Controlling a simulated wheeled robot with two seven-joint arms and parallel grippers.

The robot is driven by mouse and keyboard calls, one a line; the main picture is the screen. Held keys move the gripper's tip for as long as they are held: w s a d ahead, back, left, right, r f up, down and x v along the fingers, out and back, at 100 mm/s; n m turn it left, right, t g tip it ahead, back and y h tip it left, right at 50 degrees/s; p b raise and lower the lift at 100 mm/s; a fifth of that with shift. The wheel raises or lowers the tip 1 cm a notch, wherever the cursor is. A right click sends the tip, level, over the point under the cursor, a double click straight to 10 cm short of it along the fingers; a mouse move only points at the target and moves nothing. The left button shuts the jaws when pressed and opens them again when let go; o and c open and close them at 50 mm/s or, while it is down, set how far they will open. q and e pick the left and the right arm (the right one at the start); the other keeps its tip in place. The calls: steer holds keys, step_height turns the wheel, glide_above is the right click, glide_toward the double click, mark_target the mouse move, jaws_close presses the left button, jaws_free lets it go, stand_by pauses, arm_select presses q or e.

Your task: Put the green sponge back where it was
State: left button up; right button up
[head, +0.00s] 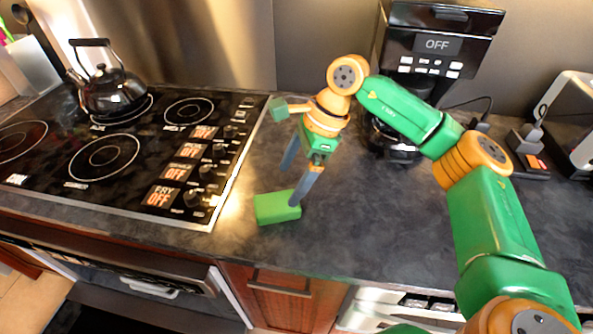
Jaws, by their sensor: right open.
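The green sponge (275,209) lies flat on the dark countertop, just right of the stove's right edge. My right gripper (289,186) is open above and at the sponge, pointing down. One finger ends by the sponge's right side; the other shows behind the sponge and higher in the picture. I cannot tell whether the nearer finger touches the sponge. My left gripper is not in view.
A stovetop (110,150) with labelled knobs fills the left, with a dark kettle (112,90) at its back. A coffee machine (437,45) stands at the back. A toaster-like appliance (578,120) is at far right. The counter (345,215) right of the sponge is clear.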

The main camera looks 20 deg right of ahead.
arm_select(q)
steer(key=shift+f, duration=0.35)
arm_select(e)
steer(key=v, duration=0.4)
steer(key=shift+r, duration=0.3)
steer(key=shift+d, duration=0.1)
